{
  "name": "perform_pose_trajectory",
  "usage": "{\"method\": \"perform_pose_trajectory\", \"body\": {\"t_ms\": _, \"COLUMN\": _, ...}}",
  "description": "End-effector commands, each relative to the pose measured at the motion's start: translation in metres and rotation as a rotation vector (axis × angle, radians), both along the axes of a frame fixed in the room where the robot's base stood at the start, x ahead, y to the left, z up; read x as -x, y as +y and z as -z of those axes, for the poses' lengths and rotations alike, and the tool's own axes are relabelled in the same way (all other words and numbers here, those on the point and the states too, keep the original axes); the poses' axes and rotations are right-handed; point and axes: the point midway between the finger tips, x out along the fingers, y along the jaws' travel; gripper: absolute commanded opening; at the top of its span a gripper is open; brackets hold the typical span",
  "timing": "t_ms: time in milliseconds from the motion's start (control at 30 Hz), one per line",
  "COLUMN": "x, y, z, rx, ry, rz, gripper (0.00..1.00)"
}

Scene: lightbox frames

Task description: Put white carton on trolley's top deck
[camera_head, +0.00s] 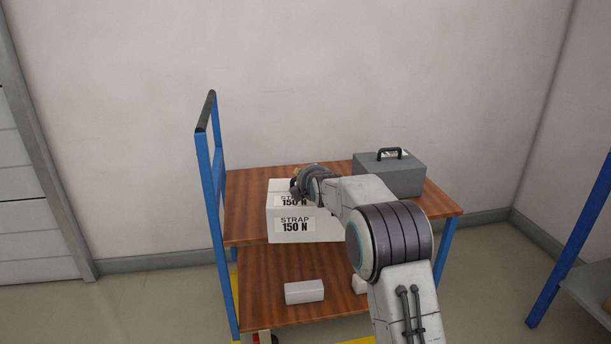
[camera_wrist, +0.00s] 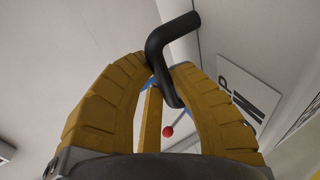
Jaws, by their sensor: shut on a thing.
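The white carton (camera_head: 276,230) has "STRAP 150 N" labels on its top and front. In the head view it is at the front left part of the trolley's wooden top deck (camera_head: 245,205); I cannot tell whether it rests there or hangs just above. My gripper (camera_head: 295,184) is over the carton's top, partly hidden by my own wrist. In the wrist view my yellow fingers (camera_wrist: 166,80) are closed around a bent black handle (camera_wrist: 178,36). Behind it is a white face with part of a label (camera_wrist: 247,95). My arm hides the carton's right side.
A grey toolbox (camera_head: 408,180) stands on the top deck's back right. Small white boxes (camera_head: 304,292) lie on the lower deck (camera_head: 262,275). The trolley's blue push frame (camera_head: 206,190) rises at left. A blue-posted rack (camera_head: 575,250) stands at right; a wall is behind.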

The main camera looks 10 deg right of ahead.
Motion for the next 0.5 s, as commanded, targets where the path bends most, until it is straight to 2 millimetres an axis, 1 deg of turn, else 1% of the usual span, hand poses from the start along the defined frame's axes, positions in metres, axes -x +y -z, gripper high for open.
{"method": "perform_pose_trajectory", "body": {"t_ms": 133, "x": -0.003, "y": -0.0031, "z": 0.0095, "rx": 0.002, "ry": -0.016, "rz": 0.004, "gripper": 0.0}}
{"method": "perform_pose_trajectory", "body": {"t_ms": 500, "x": -0.0032, "y": -0.0031, "z": 0.0103, "rx": 0.002, "ry": -0.016, "rz": 0.004, "gripper": 0.0}}
